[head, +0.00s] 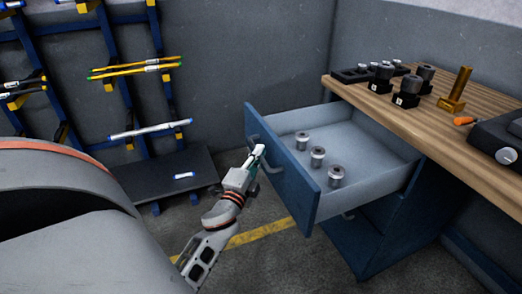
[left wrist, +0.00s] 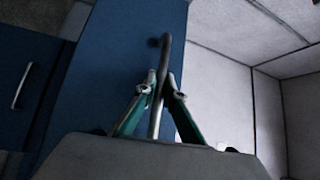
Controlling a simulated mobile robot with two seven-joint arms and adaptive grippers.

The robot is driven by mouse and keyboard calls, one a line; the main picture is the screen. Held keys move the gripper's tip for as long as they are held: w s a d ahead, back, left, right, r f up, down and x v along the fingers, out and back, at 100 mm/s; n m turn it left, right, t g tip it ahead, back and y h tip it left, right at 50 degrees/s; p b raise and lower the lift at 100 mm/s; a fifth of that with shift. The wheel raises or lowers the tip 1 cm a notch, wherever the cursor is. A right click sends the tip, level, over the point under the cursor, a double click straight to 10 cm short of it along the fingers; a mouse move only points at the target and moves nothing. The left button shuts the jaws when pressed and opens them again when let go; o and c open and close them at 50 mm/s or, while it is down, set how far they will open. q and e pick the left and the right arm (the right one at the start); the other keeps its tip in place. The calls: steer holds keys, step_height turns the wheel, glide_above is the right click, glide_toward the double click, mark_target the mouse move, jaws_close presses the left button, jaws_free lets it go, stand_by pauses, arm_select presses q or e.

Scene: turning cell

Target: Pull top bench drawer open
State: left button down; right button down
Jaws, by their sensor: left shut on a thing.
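The top bench drawer (head: 370,160) stands well out from the wooden-topped bench, with its inside in view. Its blue front (head: 284,170) faces left in the head view. Several metal cylinders, among them one at the middle (head: 317,156), stand upright on its floor. My left gripper (head: 257,158) is at the drawer's front. In the left wrist view its two fingers (left wrist: 160,92) are shut on the bar handle (left wrist: 163,60) of the blue drawer front (left wrist: 120,60). My right gripper is not in view.
The bench top (head: 400,108) holds black tool holders (head: 407,90), a brass-coloured piece (head: 456,90) and a dark device (head: 500,136). A blue rack (head: 110,60) with rods stands at the back left. Grey floor (head: 285,262) is clear below the drawer.

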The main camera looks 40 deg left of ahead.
arm_select(q)
steer(key=c, duration=2.1)
jaws_free()
steer(key=shift+c, duration=0.2)
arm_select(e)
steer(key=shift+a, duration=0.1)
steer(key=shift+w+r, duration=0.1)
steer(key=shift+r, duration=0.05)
arm_select(q)
steer(key=shift+r, duration=0.1)
